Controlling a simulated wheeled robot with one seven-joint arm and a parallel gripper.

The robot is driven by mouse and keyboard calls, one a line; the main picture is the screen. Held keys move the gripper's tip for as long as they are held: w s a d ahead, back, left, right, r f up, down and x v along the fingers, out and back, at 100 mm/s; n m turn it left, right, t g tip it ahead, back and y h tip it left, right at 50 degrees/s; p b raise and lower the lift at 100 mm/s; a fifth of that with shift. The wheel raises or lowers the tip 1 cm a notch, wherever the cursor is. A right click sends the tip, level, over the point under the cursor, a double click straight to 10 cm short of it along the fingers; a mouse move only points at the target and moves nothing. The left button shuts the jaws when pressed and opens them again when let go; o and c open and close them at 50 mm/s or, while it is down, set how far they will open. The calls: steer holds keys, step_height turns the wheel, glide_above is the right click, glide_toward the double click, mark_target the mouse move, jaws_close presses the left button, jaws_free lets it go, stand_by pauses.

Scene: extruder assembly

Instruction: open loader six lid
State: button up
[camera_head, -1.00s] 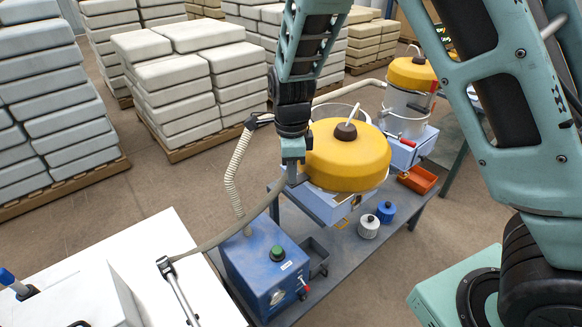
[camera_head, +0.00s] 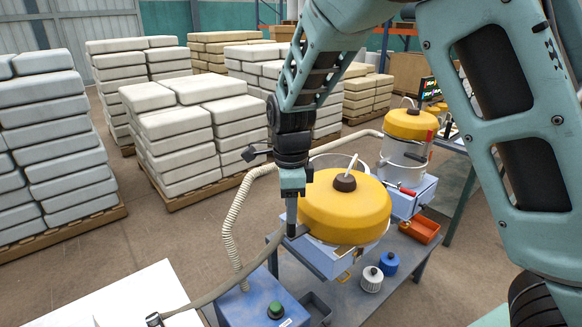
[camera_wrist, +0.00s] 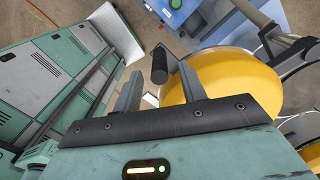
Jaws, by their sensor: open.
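A loader with a round yellow lid (camera_head: 345,207) and a dark knob on top stands on a grey bench, its lid down. My gripper (camera_head: 292,222) points downward at the left edge of this lid. In the wrist view my gripper (camera_wrist: 160,88) has its two fingers apart, with a short dark cylindrical handle (camera_wrist: 159,66) showing between and just beyond them. The handle sits beside the yellow lid (camera_wrist: 240,90), and I see no finger closed on it. I cannot read a number on the loader.
A second yellow-lidded loader (camera_head: 411,124) stands behind to the right, near an orange bin (camera_head: 419,229). A blue box with a green button (camera_head: 276,310) and a ribbed hose (camera_head: 232,230) are at the left. Small white (camera_head: 371,279) and blue (camera_head: 389,263) containers sit in front.

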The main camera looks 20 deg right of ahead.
step_height(320, 180, up, 13)
steer(key=b, duration=0.2)
steer(key=shift+f+b, duration=0.15)
steer(key=shift+b, duration=0.25)
